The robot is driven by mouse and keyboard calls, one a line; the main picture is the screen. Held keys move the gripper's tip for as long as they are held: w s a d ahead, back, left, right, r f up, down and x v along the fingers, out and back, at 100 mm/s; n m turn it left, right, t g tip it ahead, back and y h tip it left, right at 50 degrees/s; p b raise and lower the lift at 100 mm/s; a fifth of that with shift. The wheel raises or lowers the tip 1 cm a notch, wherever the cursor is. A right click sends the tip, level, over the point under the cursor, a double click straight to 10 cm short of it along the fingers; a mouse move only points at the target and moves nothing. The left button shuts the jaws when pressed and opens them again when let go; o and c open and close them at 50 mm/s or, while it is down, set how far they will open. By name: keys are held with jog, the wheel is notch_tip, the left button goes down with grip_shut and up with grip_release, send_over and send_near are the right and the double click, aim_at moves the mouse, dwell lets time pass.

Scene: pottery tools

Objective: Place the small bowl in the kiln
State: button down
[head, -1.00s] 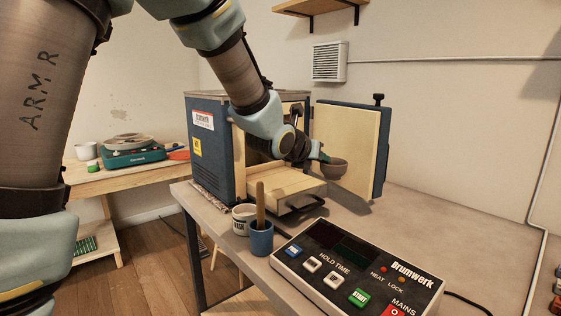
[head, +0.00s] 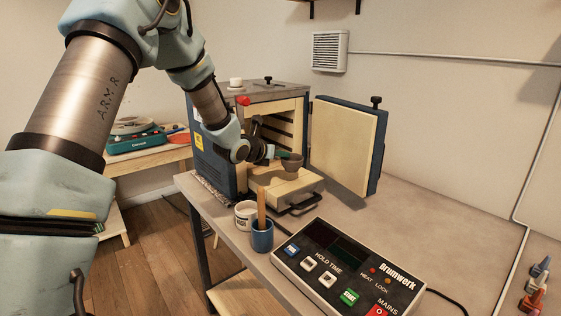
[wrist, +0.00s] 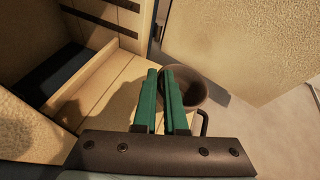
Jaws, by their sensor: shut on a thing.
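The small bowl (head: 291,162) is dark grey-brown and sits at my gripper's fingertips in the head view. My gripper (head: 275,154) is shut on its rim and holds it in front of the kiln opening, above the pulled-out shelf. In the wrist view the green fingers of my gripper (wrist: 168,72) pinch the near rim of the bowl (wrist: 193,88), whose inside looks empty. The kiln (head: 216,160) is a blue box with a pale lining. Its door (head: 345,145) stands wide open to the right. Part of the opening is hidden behind my arm.
The pale shelf (head: 270,187) with a dark handle (head: 303,205) juts from the kiln and looks bare. A white mug (head: 243,213) and a blue cup (head: 262,237) with a wooden stick stand in front. The Brumwerk control panel (head: 345,268) lies nearer.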

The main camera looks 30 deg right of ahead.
aim_at(280, 180)
notch_tip(280, 180, down, 3)
jog(key=shift+f+p, duration=0.1)
jog(key=shift+p, duration=0.95)
jog(key=shift+w+f, duration=0.15)
jog(key=shift+f, duration=0.15)
jog(key=c, duration=1)
grip_release()
jog(key=shift+o, duration=0.2)
jog(key=shift+a, duration=0.1)
